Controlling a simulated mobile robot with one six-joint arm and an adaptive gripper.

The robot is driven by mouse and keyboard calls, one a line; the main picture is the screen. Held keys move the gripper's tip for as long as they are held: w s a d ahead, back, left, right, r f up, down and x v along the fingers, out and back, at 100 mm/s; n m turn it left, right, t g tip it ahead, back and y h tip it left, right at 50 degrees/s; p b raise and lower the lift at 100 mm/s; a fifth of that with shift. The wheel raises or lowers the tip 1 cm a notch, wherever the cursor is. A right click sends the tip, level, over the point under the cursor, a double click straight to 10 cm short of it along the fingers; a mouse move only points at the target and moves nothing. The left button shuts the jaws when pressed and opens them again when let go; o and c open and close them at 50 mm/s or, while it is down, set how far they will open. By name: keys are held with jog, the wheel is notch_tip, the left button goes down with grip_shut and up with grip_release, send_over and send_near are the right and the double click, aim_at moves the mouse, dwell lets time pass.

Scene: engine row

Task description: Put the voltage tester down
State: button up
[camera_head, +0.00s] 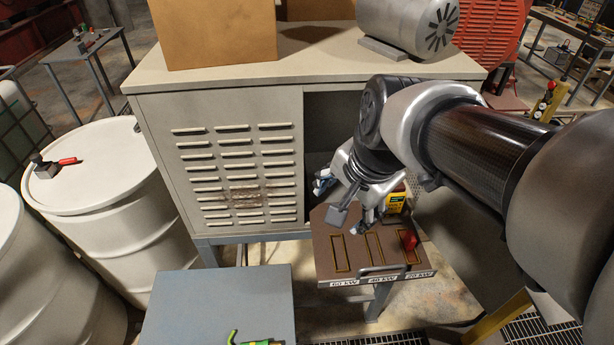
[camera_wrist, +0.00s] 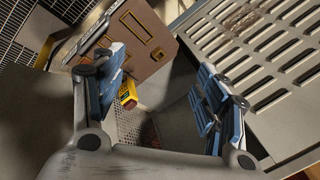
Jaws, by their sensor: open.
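A small yellow box with a dark face (camera_head: 396,203), which looks like the voltage tester, is just right of my gripper in the head view, at the back of the brown board (camera_head: 326,262). The yellow box also shows in the wrist view (camera_wrist: 128,94), close to the left finger and partly hidden by it. My gripper (camera_head: 345,204) is open, tilted downward in front of the cabinet opening. In the wrist view my gripper (camera_wrist: 162,88) has its fingers wide apart, with nothing clasped between them. Whether the left finger touches the box, I cannot tell.
The board has outlined slots, kW labels, a front rail and a red handle (camera_head: 409,240). A louvred cabinet (camera_head: 150,120) stands behind. A grey table (camera_head: 190,305) with a green-yellow item (camera_head: 256,342) is at front, white drums (camera_head: 115,195) at left. Perforated metal (camera_wrist: 132,125) lies below the fingers.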

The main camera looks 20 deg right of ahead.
jog(key=s+a+n, duration=0.5)
jog(key=s+n, duration=0.6)
jog(key=n, duration=0.2)
jog(key=shift+a+f, duration=0.15)
jog(key=shift+f, duration=0.3)
notch_tip(320, 180, down, 15)
jog(key=b, duration=1.4)
jog(key=shift+r+b, duration=0.2)
jog(key=shift+b, duration=0.1)
